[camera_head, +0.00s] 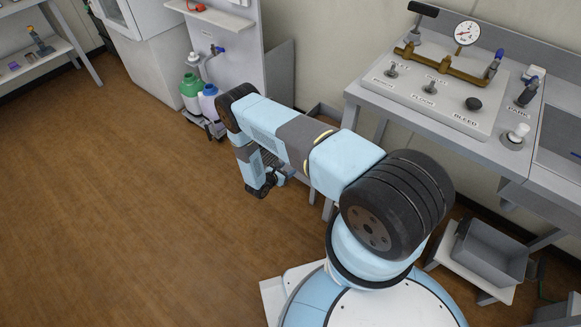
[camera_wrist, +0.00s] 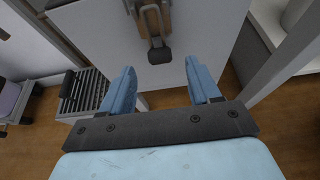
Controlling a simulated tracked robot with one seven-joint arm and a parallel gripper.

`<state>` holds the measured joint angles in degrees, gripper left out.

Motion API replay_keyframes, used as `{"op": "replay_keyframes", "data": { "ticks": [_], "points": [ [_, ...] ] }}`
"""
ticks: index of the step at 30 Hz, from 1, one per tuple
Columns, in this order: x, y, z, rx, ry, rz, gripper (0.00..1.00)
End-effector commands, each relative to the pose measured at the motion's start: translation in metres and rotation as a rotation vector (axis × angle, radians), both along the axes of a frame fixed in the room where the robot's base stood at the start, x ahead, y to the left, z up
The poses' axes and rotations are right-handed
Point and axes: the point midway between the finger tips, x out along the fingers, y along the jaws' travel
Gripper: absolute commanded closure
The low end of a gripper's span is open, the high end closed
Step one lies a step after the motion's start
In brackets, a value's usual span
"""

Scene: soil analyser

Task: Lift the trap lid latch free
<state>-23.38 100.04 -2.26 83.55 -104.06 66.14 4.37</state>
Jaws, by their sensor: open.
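A metal latch (camera_wrist: 153,22) with a dark end tab (camera_wrist: 159,52) hangs on a pale grey panel (camera_wrist: 200,28) in the wrist view. I cannot tell whether this panel is the trap lid. My gripper (camera_wrist: 159,66) is open, with its two blue fingers apart. The dark tab shows between and just beyond the fingertips. Nothing is held, and I see no contact with the latch. In the head view my own arm covers the latch area, and the gripper itself is not clear there.
A dark slatted grate (camera_wrist: 84,92) lies left of the fingers, and a pale upright post (camera_wrist: 288,58) stands to the right. In the head view a bench (camera_head: 400,107) carries a gauge (camera_head: 467,33) and valves. Green and purple bottles (camera_head: 191,92) stand behind my arm. Open floor (camera_head: 130,200) lies left.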

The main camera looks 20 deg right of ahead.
Motion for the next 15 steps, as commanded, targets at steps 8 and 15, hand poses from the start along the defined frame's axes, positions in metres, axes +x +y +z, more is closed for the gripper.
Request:
{"op": "replay_keyframes", "data": {
  "ticks": [8, 15],
  "points": [
    [0.021, -0.029, -0.015, 0.000, -0.001, -0.001, 0.38],
    [0.026, -0.036, -0.019, -0.001, -0.001, 0.000, 0.38]
  ]
}}
